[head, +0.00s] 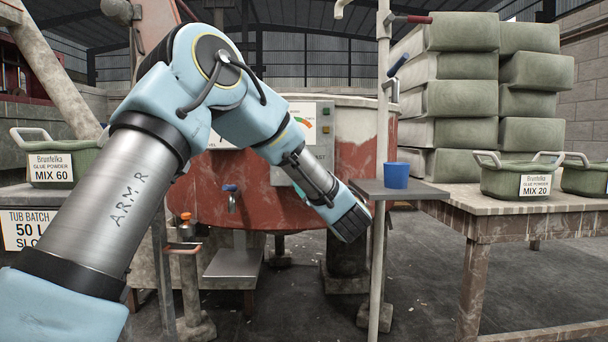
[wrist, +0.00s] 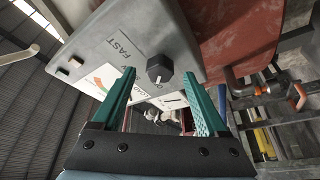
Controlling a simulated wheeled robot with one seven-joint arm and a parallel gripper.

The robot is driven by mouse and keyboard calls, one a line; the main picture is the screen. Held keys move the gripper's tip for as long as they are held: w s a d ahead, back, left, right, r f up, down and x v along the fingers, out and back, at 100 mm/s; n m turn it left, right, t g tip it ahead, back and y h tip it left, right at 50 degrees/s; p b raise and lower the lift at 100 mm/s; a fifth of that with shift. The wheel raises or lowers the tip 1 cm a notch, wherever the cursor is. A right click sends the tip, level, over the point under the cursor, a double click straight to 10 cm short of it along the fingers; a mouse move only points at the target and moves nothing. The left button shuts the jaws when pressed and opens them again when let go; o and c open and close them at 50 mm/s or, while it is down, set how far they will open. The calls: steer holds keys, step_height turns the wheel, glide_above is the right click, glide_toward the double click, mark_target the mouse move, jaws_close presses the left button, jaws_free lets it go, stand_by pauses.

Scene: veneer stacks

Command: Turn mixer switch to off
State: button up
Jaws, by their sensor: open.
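The mixer switch is a black knob (wrist: 159,70) on a pale grey control panel (wrist: 112,32), seen at an angle in the wrist view. The word FAST and part of another label show beside it; I cannot tell which setting it points to. My gripper (wrist: 160,83) has its two teal fingers apart, one on each side of the knob in the picture, with nothing held. Contact with the knob is not clear. In the head view the panel (head: 326,128) is on the rust-red mixer tub (head: 352,160), and my arm hides the knob.
A blue cup (head: 396,175) stands on a small grey shelf (head: 430,190) by an upright pole (head: 380,250), close right of my gripper. A table (head: 520,203) with a green MIX 20 tub (head: 515,180) is at right, before stacked sacks (head: 455,100). Pipes (wrist: 265,88) lie right in the wrist view.

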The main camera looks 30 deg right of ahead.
steer(key=v, duration=0.8)
steer(key=shift+s+p, duration=0.3)
steer(key=shift+p, duration=0.1)
steer(key=shift+f, duration=0.1)
